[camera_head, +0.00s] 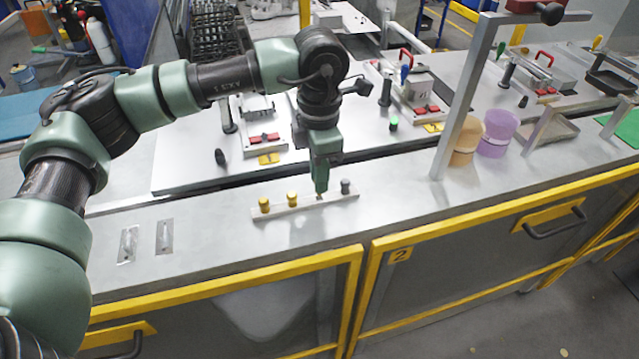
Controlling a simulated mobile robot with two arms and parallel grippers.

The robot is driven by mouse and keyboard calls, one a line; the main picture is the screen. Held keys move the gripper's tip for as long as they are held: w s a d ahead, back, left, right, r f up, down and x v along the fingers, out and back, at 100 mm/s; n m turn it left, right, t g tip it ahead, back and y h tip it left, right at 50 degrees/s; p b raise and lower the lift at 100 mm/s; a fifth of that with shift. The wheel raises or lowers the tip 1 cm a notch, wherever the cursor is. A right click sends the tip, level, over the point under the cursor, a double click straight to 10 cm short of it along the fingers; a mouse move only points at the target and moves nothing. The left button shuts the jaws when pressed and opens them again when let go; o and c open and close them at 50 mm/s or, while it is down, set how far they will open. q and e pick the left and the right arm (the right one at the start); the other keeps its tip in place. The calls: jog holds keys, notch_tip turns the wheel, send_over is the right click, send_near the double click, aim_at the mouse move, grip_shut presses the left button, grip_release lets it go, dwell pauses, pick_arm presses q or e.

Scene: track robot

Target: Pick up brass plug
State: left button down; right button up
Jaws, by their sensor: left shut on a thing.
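A low pale rack (306,205) lies near the front edge of the grey metal bench. Two yellow brass plugs, one at its left end (264,204) and one beside it (292,197), stand upright in it. A dark grey plug (346,186) stands at its right end. My left gripper (320,193) points straight down at the rack, between the second brass plug and the grey plug. It is shut on a plug, taken to be brass, which the fingers almost wholly hide. I cannot tell whether that plug is clear of the rack. My right gripper is out of view.
Two flat metal plates (165,236) lie on the bench to the left. Behind the rack are fixtures with red clamps (262,138). A metal post (465,100) and orange (466,142) and purple (498,132) round containers stand to the right. The bench front is yellow-edged.

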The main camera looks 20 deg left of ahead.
pick_arm(q)
notch_tip(320, 180, up, 18)
jog(key=b, duration=0.2)
jog(key=shift+f, duration=0.15)
dwell(0.4)
